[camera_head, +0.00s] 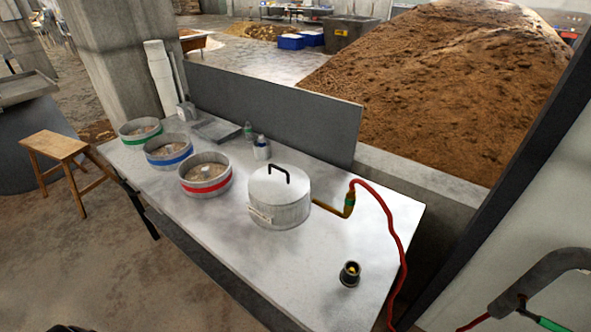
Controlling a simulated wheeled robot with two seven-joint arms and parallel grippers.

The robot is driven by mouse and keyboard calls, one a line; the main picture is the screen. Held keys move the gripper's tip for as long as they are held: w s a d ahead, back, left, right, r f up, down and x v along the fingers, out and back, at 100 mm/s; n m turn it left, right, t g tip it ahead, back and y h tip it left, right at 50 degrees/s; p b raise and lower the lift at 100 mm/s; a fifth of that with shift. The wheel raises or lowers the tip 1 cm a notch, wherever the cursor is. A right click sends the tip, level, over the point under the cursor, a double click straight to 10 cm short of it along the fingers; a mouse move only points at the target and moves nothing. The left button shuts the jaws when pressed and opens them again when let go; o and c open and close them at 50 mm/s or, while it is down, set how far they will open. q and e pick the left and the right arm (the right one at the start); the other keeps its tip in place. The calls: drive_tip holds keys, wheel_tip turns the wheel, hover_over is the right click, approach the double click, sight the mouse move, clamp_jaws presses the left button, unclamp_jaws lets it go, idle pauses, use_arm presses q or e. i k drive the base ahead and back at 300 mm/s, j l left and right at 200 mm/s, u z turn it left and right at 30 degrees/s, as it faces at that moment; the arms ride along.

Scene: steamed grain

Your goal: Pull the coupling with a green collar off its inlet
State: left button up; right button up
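The coupling with a green collar (349,204) sits at the upturned end of a brass inlet pipe (328,208). The pipe comes out of the right side of a lidded metal steamer pot (279,212). A red hose (386,212) runs from the coupling's top, arches right and drops over the table's right edge. The coupling appears seated on the inlet; the exact joint is too small to make out.
A black round holder (350,274) stands on the table's (240,262) front right. Green, blue and red banded grain tins (205,187) stand left. A grey low wall (270,110) runs behind. The front middle tabletop is clear.

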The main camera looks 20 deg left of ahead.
sight(350, 198)
drive_tip(key=i+j, duration=0.1)
drive_tip(key=j, duration=0.95)
drive_tip(key=i+j, duration=0.15)
drive_tip(key=j, duration=0.35)
